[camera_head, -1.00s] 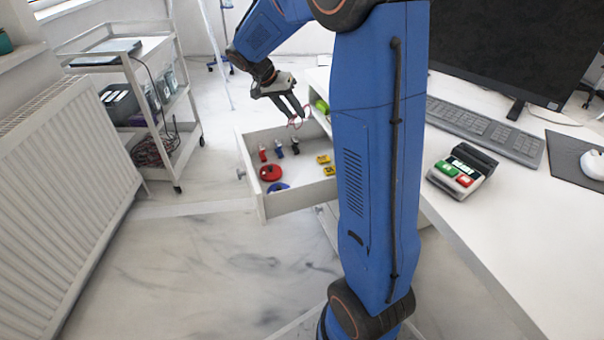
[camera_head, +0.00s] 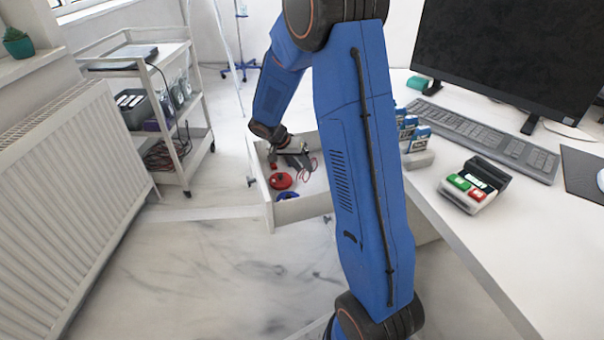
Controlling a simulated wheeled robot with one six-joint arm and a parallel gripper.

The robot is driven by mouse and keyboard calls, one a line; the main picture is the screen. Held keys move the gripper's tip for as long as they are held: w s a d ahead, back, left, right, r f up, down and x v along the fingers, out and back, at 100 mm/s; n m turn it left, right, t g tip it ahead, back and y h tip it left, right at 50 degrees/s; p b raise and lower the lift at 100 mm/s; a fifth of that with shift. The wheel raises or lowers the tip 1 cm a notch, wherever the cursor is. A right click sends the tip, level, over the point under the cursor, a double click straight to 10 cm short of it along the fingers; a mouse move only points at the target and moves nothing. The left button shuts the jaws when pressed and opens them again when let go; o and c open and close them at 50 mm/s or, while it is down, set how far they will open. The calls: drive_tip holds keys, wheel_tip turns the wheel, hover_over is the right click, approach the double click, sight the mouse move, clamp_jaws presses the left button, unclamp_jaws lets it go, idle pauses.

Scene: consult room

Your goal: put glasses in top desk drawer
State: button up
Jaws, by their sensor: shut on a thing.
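The glasses (camera_head: 308,173), with thin red rims, hang at the fingertips of my gripper (camera_head: 301,163). My gripper is shut on them. It points down and to the right, low over or within the open top desk drawer (camera_head: 261,190). I cannot tell whether the glasses touch the drawer floor. The drawer is white and pulled out to the left of the desk. My blue arm hides its right part.
A red round item (camera_head: 281,181) and a blue one (camera_head: 287,195) lie in the drawer. The desk (camera_head: 455,242) holds a keyboard (camera_head: 487,137), a monitor (camera_head: 500,55) and a small device (camera_head: 475,186). A trolley (camera_head: 180,120) and radiator (camera_head: 75,195) stand left.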

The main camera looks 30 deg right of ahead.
sight(300, 170)
drive_tip(key=shift+f, duration=1.65)
drive_tip(key=o, duration=1)
drive_tip(key=shift+f, duration=0.1)
drive_tip(key=v, duration=1.2)
drive_tip(key=s+a+r+n+t+y, duration=0.25)
drive_tip(key=s+r+n, duration=0.25)
drive_tip(key=s+r, duration=1)
drive_tip(key=s+a+n+t+y, duration=0.1)
drive_tip(key=s+n, duration=0.1)
drive_tip(key=s, duration=0.4)
drive_tip(key=s+a+n+y, duration=0.1)
drive_tip(key=s+a, duration=0.1)
drive_tip(key=s, duration=0.5)
drive_tip(key=s+a+n+t+y, duration=0.1)
drive_tip(key=s+a+n, duration=0.1)
drive_tip(key=s, duration=0.4)
drive_tip(key=shift+s+a+r+n+t, duration=0.1)
drive_tip(key=shift+s+r+n+t, duration=0.05)
drive_tip(key=shift+r+n+t, duration=0.2)
